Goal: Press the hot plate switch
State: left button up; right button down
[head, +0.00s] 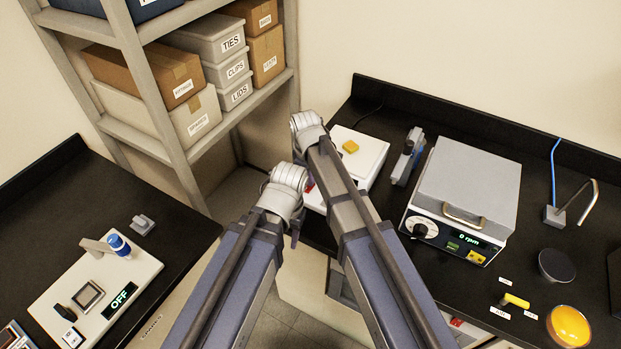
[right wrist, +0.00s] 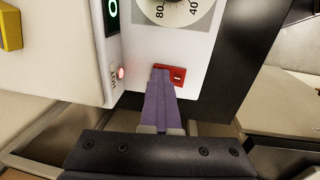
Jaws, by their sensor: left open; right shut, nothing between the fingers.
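The hot plate (head: 371,149) is a white box on the right bench with a small yellow block (head: 351,147) on top. My arms cover much of its front in the head view. In the right wrist view its white front panel (right wrist: 205,50) carries a dial (right wrist: 178,8), a green display, a lit red lamp (right wrist: 121,73) and a red switch (right wrist: 179,77). My right gripper (right wrist: 161,74) is shut and empty, its fingertips over the left part of the switch. Contact is hard to judge. My left gripper (head: 295,236) is open and empty, left of the right arm, its fingers mostly hidden.
The left bench holds a white device (head: 95,300) showing OFF. A shelf (head: 190,158) with boxes stands behind.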

jog(key=shift+s, duration=0.25)
jog(key=shift+s+a, duration=0.25)
jog(key=shift+s, duration=0.05)
jog(key=shift+s+a, duration=0.2)
jog(key=shift+r, duration=0.1)
notch_tip(320, 180, up, 14)
jog(key=s+p, duration=0.1)
jog(key=p, duration=1.3)
jog(key=shift+s+a, duration=0.2)
jog(key=shift+a, duration=0.2)
